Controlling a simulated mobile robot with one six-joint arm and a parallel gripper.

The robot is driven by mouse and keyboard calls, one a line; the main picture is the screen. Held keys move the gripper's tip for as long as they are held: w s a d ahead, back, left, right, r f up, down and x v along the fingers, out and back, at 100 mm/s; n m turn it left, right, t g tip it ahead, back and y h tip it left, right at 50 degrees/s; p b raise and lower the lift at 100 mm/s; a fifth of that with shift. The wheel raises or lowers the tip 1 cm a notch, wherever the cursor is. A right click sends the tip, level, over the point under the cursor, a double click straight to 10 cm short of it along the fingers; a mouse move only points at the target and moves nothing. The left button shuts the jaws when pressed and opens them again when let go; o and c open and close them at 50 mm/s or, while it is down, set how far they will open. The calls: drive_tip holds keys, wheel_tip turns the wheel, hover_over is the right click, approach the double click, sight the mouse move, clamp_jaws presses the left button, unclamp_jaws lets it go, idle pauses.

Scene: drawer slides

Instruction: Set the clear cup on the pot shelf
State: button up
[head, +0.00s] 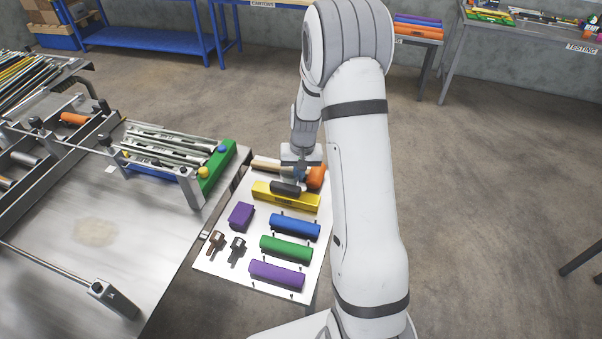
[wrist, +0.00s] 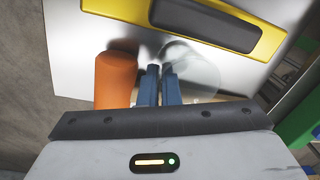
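The clear cup (wrist: 200,70) is a faint see-through round shape on the white board in the wrist view, just right of my fingers. I cannot make it out in the head view. My gripper (wrist: 160,72) has its two blue fingers close together, with the cup's left edge near the narrow gap between the tips. Whether they pinch the cup's wall or only stand beside it is unclear. In the head view my gripper (head: 299,177) is low over the board's far end. I cannot tell which surface is the pot shelf.
An orange cylinder (wrist: 115,80) stands close to my fingers' left. A yellow holder (head: 270,195) with a black item lies near the gripper. Blue (head: 295,226), green (head: 286,249) and purple (head: 277,273) blocks line the white board (head: 222,262). A metal table (head: 130,255) stands left.

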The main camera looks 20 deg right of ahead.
drive_tip(key=shift+o, duration=0.7)
drive_tip(key=shift+r, duration=0.1)
